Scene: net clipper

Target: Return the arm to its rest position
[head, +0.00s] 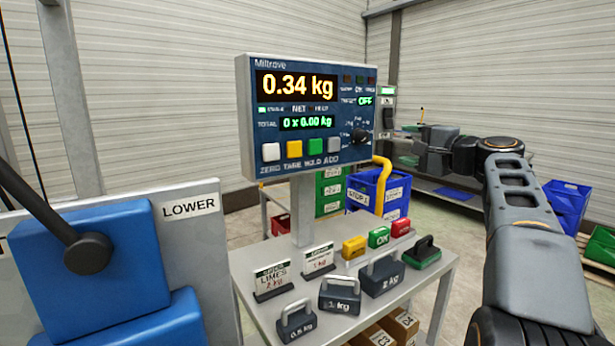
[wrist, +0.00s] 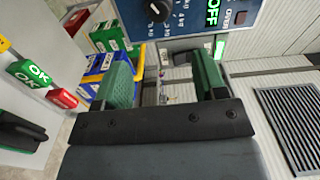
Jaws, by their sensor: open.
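My arm (head: 520,230) rises along the right side of the head view and bends left at its top. My gripper (head: 412,144) is at its end, to the right of the scale's display and above the table's far side. In the wrist view my gripper (wrist: 163,78) has its two green-padded fingers wide apart. Nothing is held between them. Past the fingers I see the lower part of the blue display panel (wrist: 180,14) and the blurred background.
The weighing display (head: 306,110) reads 0.34 kg and stands on a post. Weights, including a 2 kg one (head: 382,275), and coloured blocks lie on the grey table (head: 415,295). A blue machine (head: 95,260) is at left. Blue bins (head: 568,203) are at far right.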

